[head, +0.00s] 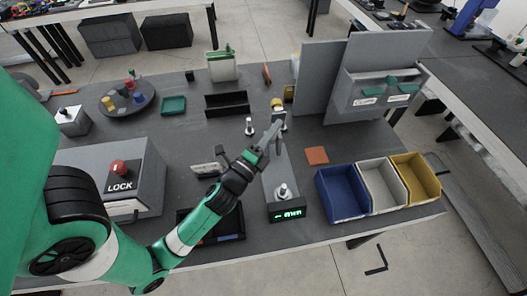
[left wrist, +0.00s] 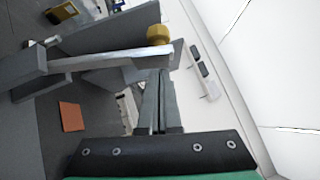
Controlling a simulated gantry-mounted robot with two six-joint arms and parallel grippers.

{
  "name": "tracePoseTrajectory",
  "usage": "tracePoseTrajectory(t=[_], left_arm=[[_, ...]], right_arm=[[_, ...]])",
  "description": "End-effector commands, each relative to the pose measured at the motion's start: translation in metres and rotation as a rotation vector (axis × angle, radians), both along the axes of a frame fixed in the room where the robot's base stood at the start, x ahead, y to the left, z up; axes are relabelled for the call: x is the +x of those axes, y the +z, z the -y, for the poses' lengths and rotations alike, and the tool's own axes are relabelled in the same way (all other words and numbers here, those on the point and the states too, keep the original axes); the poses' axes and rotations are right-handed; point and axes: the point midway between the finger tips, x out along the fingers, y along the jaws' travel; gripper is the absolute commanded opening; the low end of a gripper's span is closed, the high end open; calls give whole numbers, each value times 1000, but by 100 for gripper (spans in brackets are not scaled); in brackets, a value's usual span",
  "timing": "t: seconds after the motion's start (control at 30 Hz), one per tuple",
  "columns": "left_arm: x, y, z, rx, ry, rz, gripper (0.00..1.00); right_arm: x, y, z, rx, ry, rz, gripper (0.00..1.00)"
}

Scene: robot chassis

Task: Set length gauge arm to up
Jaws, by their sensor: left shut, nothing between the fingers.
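The length gauge (head: 268,192) stands near the table's front, with a lit green display and a silver post on its top. In the left wrist view its arm is a light metal bar (left wrist: 95,61) crossing the picture, with a yellow knob (left wrist: 158,35) at its right end. The yellow knob also shows in the head view (head: 277,103), behind my fingers. My left gripper (head: 276,128) reaches over the gauge; in the wrist view its fingers (left wrist: 158,75) are together and empty, with tips close to the bar near the knob. I cannot tell whether they touch it. My right gripper is out of view.
Blue (head: 342,194), white and yellow bins stand right of the gauge. A grey upright panel (head: 322,80) rises behind it. An orange square (head: 316,155) lies on the table. A LOCK box (head: 120,175) with a red button stands at left.

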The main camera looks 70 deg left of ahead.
Motion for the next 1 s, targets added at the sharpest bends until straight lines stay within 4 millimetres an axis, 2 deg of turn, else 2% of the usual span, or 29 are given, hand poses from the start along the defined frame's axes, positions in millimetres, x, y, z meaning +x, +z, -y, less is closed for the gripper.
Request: tracePoseTrajectory(t=[0.03, 0.1, 0.17, 0.4, 0.6, 1.0], left_arm=[[-1, -12, 7, 1, -3, 1, 0], [-4, -19, 17, 1, 0, 1, 0], [-17, -18, 27, -1, 1, -4, 0], [-65, -29, 66, 0, -2, -2, 0], [-79, -27, 77, -1, 3, -4, 0], [-81, -26, 77, 0, 6, 0, 0]], right_arm=[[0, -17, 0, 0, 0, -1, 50], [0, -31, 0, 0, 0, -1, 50], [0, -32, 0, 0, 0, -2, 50], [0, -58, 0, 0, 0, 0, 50], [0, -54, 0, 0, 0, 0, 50], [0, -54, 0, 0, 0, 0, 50]])
